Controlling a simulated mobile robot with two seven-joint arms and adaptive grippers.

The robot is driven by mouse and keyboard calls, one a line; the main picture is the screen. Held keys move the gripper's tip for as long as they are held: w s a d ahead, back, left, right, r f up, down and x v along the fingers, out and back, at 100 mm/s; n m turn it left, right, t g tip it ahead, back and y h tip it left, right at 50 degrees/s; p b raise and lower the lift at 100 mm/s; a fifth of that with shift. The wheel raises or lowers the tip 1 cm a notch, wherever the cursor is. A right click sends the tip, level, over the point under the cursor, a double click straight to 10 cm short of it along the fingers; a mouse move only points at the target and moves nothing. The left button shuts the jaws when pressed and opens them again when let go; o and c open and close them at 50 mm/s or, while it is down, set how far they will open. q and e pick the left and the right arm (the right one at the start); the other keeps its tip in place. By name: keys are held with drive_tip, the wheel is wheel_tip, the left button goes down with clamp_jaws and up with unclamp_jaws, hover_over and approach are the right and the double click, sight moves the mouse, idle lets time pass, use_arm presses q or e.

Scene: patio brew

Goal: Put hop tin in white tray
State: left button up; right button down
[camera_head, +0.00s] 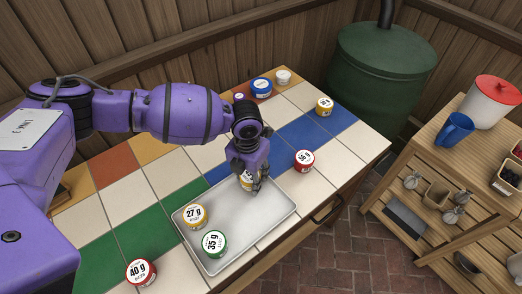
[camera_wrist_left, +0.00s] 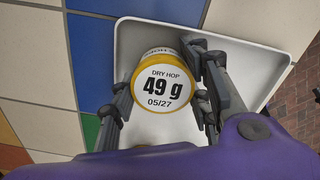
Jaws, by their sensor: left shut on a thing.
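My left gripper (camera_head: 246,178) is shut on a yellow-rimmed hop tin (camera_head: 246,184) over the far right part of the white tray (camera_head: 262,222). In the left wrist view the tin (camera_wrist_left: 162,88) has a white lid reading "DRY HOP 49 g 05/27", and the gripper's dark fingers (camera_wrist_left: 160,95) are on both sides of it. The tray (camera_wrist_left: 262,68) shows behind it there. I cannot tell whether the tin touches the tray floor. A yellow 27 g tin (camera_head: 194,216) and a green 35 g tin (camera_head: 214,243) stand in the tray's left part. My right gripper is not in view.
On the tiled table are a red 40 g tin (camera_head: 141,272), a red 56 g tin (camera_head: 304,161), a yellow tin (camera_head: 324,106), a blue tin (camera_head: 261,87) and a small white cup (camera_head: 283,77). A wooden shelf unit (camera_head: 450,165) stands at the right.

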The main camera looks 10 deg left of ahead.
sight(249, 175)
use_arm(q)
drive_tip(key=shift+f, duration=0.15)
drive_tip(key=o, duration=0.9)
wheel_tip(249, 175, up, 12)
drive_tip(key=shift+r, duration=0.25)
idle(0.3)
